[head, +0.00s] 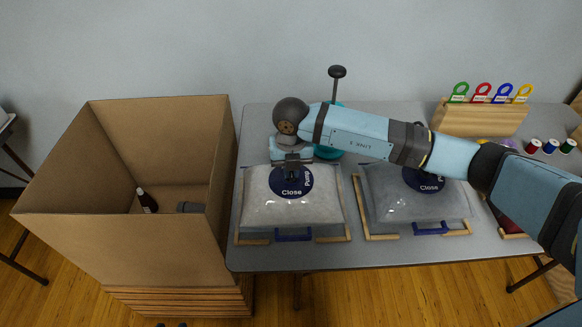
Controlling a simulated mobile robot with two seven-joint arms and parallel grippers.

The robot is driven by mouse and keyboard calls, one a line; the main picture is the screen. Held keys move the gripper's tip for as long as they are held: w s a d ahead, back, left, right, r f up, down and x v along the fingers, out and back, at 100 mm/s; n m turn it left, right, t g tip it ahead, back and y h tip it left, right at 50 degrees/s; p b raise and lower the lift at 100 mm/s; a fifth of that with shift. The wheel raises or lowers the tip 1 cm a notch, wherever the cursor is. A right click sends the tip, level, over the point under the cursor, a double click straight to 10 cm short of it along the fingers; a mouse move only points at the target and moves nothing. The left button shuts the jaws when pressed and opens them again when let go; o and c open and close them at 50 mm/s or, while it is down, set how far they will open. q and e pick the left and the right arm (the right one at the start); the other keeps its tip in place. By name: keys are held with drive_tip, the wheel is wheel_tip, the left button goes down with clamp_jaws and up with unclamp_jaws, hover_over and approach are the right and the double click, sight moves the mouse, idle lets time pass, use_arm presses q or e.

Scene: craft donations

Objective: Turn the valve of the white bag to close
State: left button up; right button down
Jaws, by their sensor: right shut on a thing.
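The white bag (270,212) lies flat on the table, within a wooden frame. On its top sits a round dark blue valve (302,188) with the words "Close" at the front and "Pump" at the right. My right gripper (291,172) points down over the valve and is shut on its dark knob, which the fingers partly hide. My left gripper is out of view.
A second, greyer bag (400,207) with a similar valve lies to the right, under my right arm. A pump with a black handle (337,72) stands behind. A large open cardboard box (120,235) holding a dark bottle (147,201) is left of the table (350,262).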

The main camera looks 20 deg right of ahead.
drive_tip(key=shift+m, duration=0.3)
drive_tip(key=c, duration=1.2)
unclamp_jaws()
drive_tip(key=shift+r, duration=0.15)
wheel_tip(320, 180, up, 14)
drive_tip(key=shift+f, duration=0.2)
drive_tip(key=shift+s+f, duration=0.1)
